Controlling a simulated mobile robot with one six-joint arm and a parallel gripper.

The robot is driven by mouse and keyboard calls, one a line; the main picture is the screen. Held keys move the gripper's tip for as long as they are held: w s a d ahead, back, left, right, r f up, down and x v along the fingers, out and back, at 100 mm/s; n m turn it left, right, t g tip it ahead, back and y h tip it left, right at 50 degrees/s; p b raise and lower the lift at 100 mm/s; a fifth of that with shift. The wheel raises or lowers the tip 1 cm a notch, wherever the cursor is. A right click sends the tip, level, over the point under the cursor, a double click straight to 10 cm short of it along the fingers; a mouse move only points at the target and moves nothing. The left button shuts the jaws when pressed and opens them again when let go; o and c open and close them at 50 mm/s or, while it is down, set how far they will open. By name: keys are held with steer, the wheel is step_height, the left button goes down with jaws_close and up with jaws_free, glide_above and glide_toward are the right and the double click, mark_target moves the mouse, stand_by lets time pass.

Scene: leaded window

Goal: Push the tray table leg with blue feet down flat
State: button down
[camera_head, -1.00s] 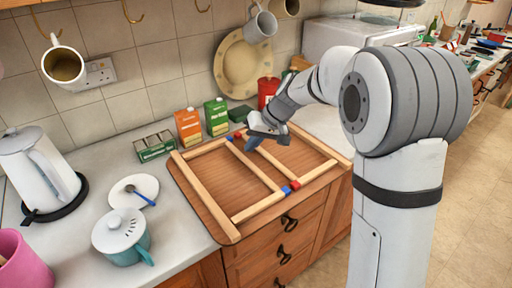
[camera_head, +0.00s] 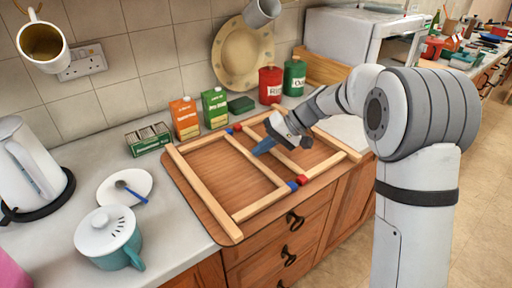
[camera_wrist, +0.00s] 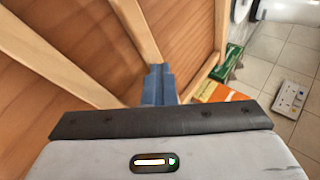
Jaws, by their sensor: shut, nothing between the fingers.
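The tray table (camera_head: 215,163) lies on the counter, underside up, with pale wooden bars on its brown board. The leg with blue feet (camera_head: 258,160) is on the left half; its blue feet show at the back and front, and it appears to lie flat along the board. The leg with red feet (camera_head: 335,162) is on the right half, also low. My gripper (camera_head: 256,152) is shut and empty, its blue fingers pointing down over the middle of the board, near the crossbars. In the wrist view the fingertips (camera_wrist: 159,70) are beside a pale bar (camera_wrist: 137,30); contact is unclear.
Behind the table stand an orange carton (camera_head: 184,118), a green carton (camera_head: 215,108), a red canister (camera_head: 270,85) and a green canister (camera_head: 294,76). A teal pot (camera_head: 110,240), a saucer (camera_head: 125,187) and a kettle (camera_head: 28,165) stand on the left.

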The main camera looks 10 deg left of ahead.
mark_target(261, 159)
steer(key=shift+s+f, duration=0.15)
steer(key=shift+f, duration=0.45)
steer(key=r+p, duration=0.2)
steer(key=r, duration=0.3)
steer(key=shift+w+p, duration=0.2)
steer(key=shift+p, duration=0.15)
steer(key=w+d+r, duration=0.4)
steer(key=d, duration=0.4)
steer(key=s+d+m+t+h+p, duration=0.1)
steer(key=s+d+h, duration=0.3)
steer(key=s+d, duration=0.6)
steer(key=s+d+f+m+t+h+p, duration=0.1)
steer(key=s+d+m+t+h, duration=0.3)
steer(key=s+d, duration=0.6)
steer(key=s+h+p, duration=0.1)
steer(key=s, duration=0.7)
steer(key=shift+f, duration=0.25)
